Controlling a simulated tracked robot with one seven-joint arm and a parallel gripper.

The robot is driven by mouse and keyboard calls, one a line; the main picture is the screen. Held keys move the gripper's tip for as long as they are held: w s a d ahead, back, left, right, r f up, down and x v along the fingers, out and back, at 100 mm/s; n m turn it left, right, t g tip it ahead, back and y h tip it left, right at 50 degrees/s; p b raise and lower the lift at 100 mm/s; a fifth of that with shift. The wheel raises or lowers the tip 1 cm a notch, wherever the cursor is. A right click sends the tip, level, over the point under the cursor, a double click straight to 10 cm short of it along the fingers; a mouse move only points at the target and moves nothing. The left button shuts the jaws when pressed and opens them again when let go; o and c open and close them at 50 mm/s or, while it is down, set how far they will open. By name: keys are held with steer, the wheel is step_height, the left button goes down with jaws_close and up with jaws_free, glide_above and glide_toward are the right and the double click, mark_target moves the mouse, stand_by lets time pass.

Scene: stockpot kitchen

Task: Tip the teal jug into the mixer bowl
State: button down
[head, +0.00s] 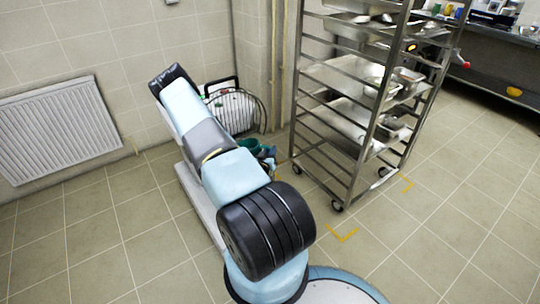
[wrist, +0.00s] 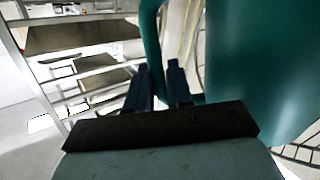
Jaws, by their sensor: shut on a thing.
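The teal jug (wrist: 262,70) fills the right side of the wrist view, close to the camera. Its handle (wrist: 153,45) runs down between the two dark fingers of my gripper (wrist: 159,80), which is shut on it. In the head view, a small part of the teal jug (head: 249,146) shows beyond my arm, low in front of the back wall; my arm hides much of it. My gripper there is mostly hidden. I cannot make out the mixer bowl for certain in either view.
A white item with a dark frame and curved wires (head: 236,110) stands behind the jug. A steel tray rack (head: 338,150) on casters stands just right of my arm, holding trays. A radiator (head: 58,130) hangs at left. Tiled floor is clear at left and right front.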

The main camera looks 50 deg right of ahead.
mark_target(246, 142)
steer(key=shift+r+n, duration=1.1)
steer(key=shift+r, duration=0.3)
steer(key=w+r+n, duration=0.1)
steer(key=n, duration=0.1)
steer(key=w+a+r+n, duration=0.1)
steer(key=shift+n, duration=0.4)
steer(key=shift+w+a+f+n+t, duration=0.15)
steer(key=shift+w+a+f+n, duration=0.4)
steer(key=shift+w+n, duration=0.85)
steer(key=shift+w+a+f+n+t, duration=0.1)
steer(key=shift+w+a+f+n, duration=0.1)
steer(key=shift+w+a+n, duration=0.9)
steer(key=shift+w+a+f+n+t, duration=0.15)
steer(key=shift+w+a+f+n, duration=0.25)
steer(key=shift+w+n, duration=1.2)
steer(key=w+a+f+n, duration=0.2)
steer(key=w+a+n, duration=0.1)
steer(key=w+n, duration=0.3)
steer(key=w+a+f+n, duration=0.3)
steer(key=w+a+n, duration=0.1)
steer(key=w+n, duration=0.3)
steer(key=shift+w+a+n+t, duration=0.3)
steer(key=shift+w+t, duration=0.1)
steer(key=shift+w, duration=0.5)
steer(key=shift+a+n, duration=0.1)
steer(key=shift+n, duration=0.3)
